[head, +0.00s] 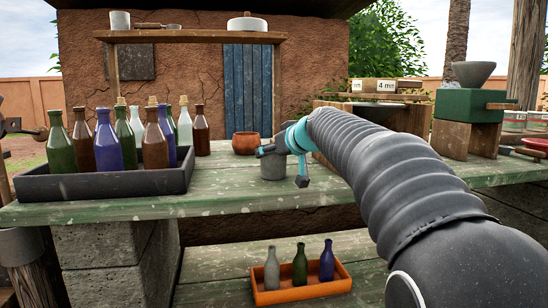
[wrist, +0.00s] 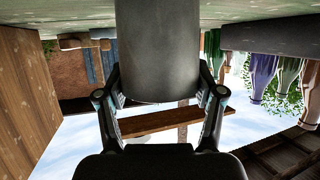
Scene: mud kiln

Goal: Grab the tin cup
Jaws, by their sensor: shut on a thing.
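The tin cup (head: 272,167) is a grey metal cylinder standing on the green plank table (head: 230,196), near its middle. My gripper (head: 284,150) is at the cup, reaching in from the right, with its fingers around the upper part. In the wrist view the picture is upside down, and the grey cup (wrist: 158,60) fills the centre between the two fingers of my gripper (wrist: 159,97). The fingers are shut on its sides. The cup looks upright, with its base at or very near the table top. Part of it is hidden behind my gripper in the head view.
A dark tray (head: 110,186) of several bottles stands on the left. A terracotta bowl (head: 245,143) sits just behind the cup. A wooden box (head: 372,117) and a green grinder (head: 468,105) are on the right. An orange crate (head: 300,292) with three bottles is on the lower shelf.

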